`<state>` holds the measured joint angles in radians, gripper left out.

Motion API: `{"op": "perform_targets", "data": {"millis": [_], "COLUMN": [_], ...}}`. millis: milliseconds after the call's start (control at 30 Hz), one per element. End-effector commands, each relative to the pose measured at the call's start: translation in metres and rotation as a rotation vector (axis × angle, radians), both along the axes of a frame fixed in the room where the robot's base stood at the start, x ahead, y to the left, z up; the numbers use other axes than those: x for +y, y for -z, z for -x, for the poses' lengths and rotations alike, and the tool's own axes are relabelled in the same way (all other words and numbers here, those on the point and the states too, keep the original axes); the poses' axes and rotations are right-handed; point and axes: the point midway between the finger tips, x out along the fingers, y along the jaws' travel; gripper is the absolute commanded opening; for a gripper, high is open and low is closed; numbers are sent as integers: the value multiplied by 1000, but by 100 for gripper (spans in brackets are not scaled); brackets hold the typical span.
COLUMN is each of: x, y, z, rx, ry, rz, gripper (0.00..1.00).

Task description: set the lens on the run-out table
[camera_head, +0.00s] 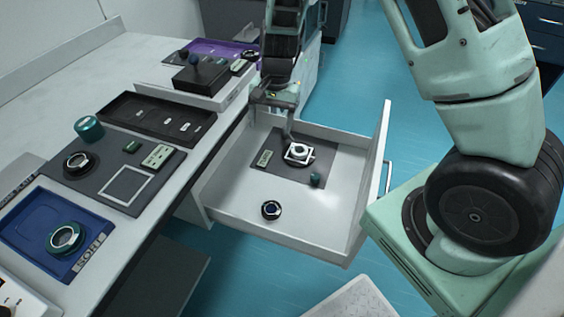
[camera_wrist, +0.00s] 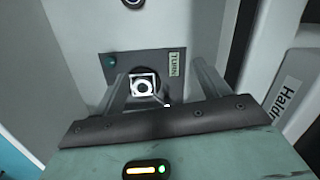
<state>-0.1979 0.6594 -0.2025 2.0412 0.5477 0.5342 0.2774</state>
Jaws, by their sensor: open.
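Inside the open drawer, a dark mat (camera_head: 262,178) bears a pale square frame with a round ring (camera_head: 298,152) on a dark round base. In the wrist view the same framed ring (camera_wrist: 143,85) shows between my fingers, below a label reading "TURN" (camera_wrist: 176,62). I cannot tell if the ring is a lens resting on the run-out table or part of the table. A dark-rimmed round piece, lens-like (camera_head: 271,209), lies apart on the drawer floor; its edge shows in the wrist view (camera_wrist: 132,3). My gripper (camera_wrist: 161,86) is open and empty above the mat.
A teal knob (camera_head: 315,179) is on the mat's near corner. The drawer's walls (camera_head: 300,244) surround it. On the bench at left are a blue tray (camera_head: 32,216) with a teal ring (camera_head: 64,238), a grey mat (camera_head: 100,150) and a black tray (camera_head: 133,110).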

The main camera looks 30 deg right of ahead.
Motion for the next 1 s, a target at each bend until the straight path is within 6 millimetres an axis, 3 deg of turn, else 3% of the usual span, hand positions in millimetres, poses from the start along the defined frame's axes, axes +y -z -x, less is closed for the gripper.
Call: {"op": "perform_targets", "data": {"millis": [33,100,200,333,500,600,700,1000], "x": [33,69,110,139,144,140,138,137], "y": [-25,-53,-88,-123,-145,-149,-150,-151], "z": [18,48,98,168,236,257,267,269], "rx": [-14,-27,-51,-91,-134,-147,-154,-154], "ry": [-117,-290,-543,-874,-1210,-1326,-1382,-1393], "rz": [-34,-64,-85,-70,1,38,59,63], "gripper": [75,75,75,75,75,75,75,75]}}
